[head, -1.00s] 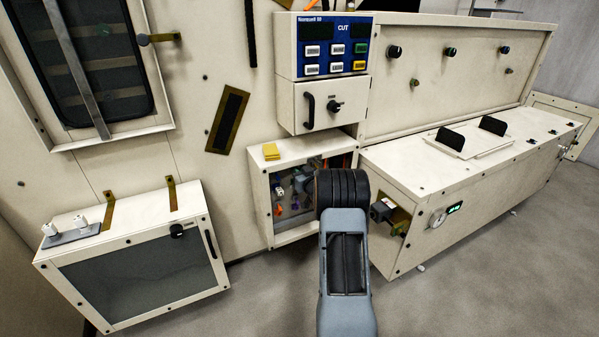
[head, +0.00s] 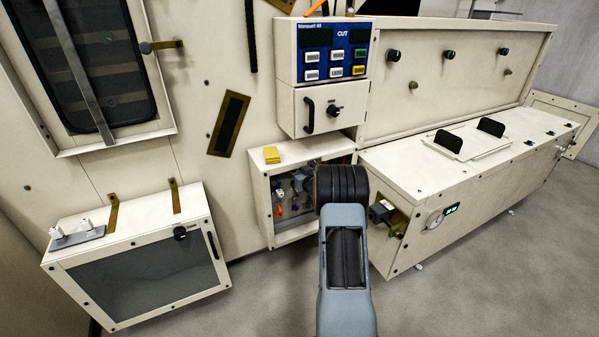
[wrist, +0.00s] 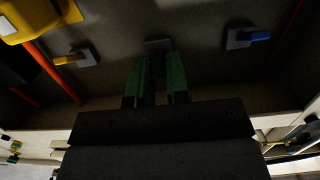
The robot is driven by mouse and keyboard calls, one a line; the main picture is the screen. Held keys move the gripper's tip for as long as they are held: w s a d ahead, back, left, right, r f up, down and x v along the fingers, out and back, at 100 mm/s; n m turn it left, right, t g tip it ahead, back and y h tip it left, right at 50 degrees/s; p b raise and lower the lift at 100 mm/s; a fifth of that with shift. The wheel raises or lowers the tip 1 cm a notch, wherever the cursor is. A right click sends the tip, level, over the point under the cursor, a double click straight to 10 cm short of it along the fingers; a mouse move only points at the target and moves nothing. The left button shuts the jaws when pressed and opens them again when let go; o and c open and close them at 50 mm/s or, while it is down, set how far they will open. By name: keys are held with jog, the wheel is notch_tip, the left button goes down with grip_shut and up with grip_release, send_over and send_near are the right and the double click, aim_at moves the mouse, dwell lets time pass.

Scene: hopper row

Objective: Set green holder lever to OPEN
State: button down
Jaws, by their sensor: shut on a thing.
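In the wrist view my gripper (wrist: 158,82) reaches up to a grey mounting plate (wrist: 158,44) at the middle of a dark compartment. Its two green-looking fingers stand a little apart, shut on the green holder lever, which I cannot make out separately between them. A yellow lever (wrist: 67,60) on its plate is to the left and a blue lever (wrist: 258,36) on its plate is to the right. In the head view my arm covers the gripper and the right part of the open compartment (head: 262,205). The lever's setting cannot be read.
Orange rods (wrist: 58,72) and a larger yellow part (wrist: 38,18) are left of my gripper. In the head view a control panel box (head: 325,52) is above the compartment, a long low cabinet (head: 420,185) stands right, and a glass-fronted box (head: 140,265) is left. The floor is open.

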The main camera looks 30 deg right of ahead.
jog(key=c, duration=1.1)
grip_release()
jog(key=s+a+r+p, duration=0.1)
jog(key=s+a+p, duration=0.1)
jog(key=s, duration=1.1)
jog(key=shift+s+r+p, duration=0.25)
jog(key=shift+r+p, duration=0.1)
jog(key=shift+r, duration=0.05)
